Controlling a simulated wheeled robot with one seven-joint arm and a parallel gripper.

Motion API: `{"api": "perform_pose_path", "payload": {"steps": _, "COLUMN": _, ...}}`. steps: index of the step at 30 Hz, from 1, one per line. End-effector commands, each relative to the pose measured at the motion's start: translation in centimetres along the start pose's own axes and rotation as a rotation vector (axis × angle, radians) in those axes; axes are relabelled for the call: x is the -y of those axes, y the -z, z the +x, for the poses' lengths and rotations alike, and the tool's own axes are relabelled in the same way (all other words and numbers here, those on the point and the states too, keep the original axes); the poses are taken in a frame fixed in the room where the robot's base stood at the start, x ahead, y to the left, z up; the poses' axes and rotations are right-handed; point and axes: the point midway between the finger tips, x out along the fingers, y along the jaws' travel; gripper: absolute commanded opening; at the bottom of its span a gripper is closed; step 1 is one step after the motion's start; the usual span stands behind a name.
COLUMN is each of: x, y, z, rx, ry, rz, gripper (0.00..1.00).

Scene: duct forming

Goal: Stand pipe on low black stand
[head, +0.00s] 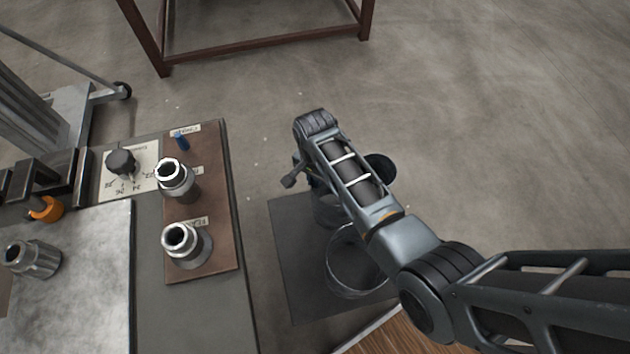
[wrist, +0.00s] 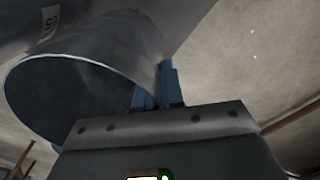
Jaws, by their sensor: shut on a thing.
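In the wrist view, my gripper (wrist: 158,90) has its blue fingers shut on the wall of a wide grey sheet-metal pipe (wrist: 110,45), near its open end. The low black stand (head: 293,285) is a dark flat square beside the bench in the head view. A round metal pipe (head: 345,285) shows over the stand with its open end up. Another round metal piece (head: 326,212) and a dark round piece (head: 381,165) show partly behind my arm. My arm hides my fingers in the head view, so I cannot tell which round piece they hold or whether it touches the stand.
The bench at left carries a brown board (head: 222,200) with two metal fittings (head: 175,178) (head: 185,245), a black dial (head: 121,162) and a loose fitting (head: 35,259). A brown-red metal frame (head: 270,48) stands at the back. A wooden surface (head: 400,335) is in front. Floor right is clear.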

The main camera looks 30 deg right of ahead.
Motion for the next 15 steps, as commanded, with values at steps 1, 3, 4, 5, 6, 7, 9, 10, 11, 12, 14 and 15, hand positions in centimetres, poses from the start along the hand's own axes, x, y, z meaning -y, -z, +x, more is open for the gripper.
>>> {"api": "perform_pose_path", "payload": {"steps": 1, "x": 0.1, "y": 0.0, "z": 0.8, "rx": 0.0, "ry": 0.001, "rz": 0.0, "gripper": 0.0}}
{"api": "perform_pose_path", "payload": {"steps": 3, "x": 0.1, "y": 0.0, "z": 1.4, "rx": 0.001, "ry": 0.001, "rz": 0.0, "gripper": 0.0}}
{"api": "perform_pose_path", "payload": {"steps": 4, "x": 0.1, "y": 0.0, "z": 1.6, "rx": 0.0, "ry": 0.002, "rz": 0.0, "gripper": 0.0}}
{"api": "perform_pose_path", "payload": {"steps": 5, "x": 0.1, "y": 0.0, "z": 1.6, "rx": 0.0, "ry": 0.002, "rz": 0.0, "gripper": 0.0}}
{"api": "perform_pose_path", "payload": {"steps": 6, "x": 0.1, "y": 0.0, "z": 1.7, "rx": -0.001, "ry": 0.003, "rz": 0.0, "gripper": 0.0}}
{"api": "perform_pose_path", "payload": {"steps": 7, "x": 0.1, "y": 0.0, "z": 1.7, "rx": -0.001, "ry": 0.003, "rz": 0.0, "gripper": 0.0}}
{"api": "perform_pose_path", "payload": {"steps": 9, "x": 0.1, "y": 0.0, "z": 1.6, "rx": -0.001, "ry": 0.003, "rz": 0.0, "gripper": 0.0}}
{"api": "perform_pose_path", "payload": {"steps": 10, "x": 0.1, "y": 0.0, "z": 1.6, "rx": -0.001, "ry": 0.003, "rz": 0.0, "gripper": 0.0}}
{"api": "perform_pose_path", "payload": {"steps": 11, "x": 0.1, "y": 0.0, "z": 1.6, "rx": -0.001, "ry": 0.003, "rz": 0.0, "gripper": 0.0}}
{"api": "perform_pose_path", "payload": {"steps": 12, "x": 0.1, "y": 0.0, "z": 1.6, "rx": -0.001, "ry": 0.002, "rz": 0.0, "gripper": 0.0}}
{"api": "perform_pose_path", "payload": {"steps": 14, "x": 0.1, "y": 0.0, "z": 1.8, "rx": 0.0, "ry": 0.002, "rz": 0.0, "gripper": 0.0}}
{"api": "perform_pose_path", "payload": {"steps": 15, "x": 0.1, "y": 0.0, "z": 1.9, "rx": 0.0, "ry": 0.002, "rz": 0.0, "gripper": 0.0}}
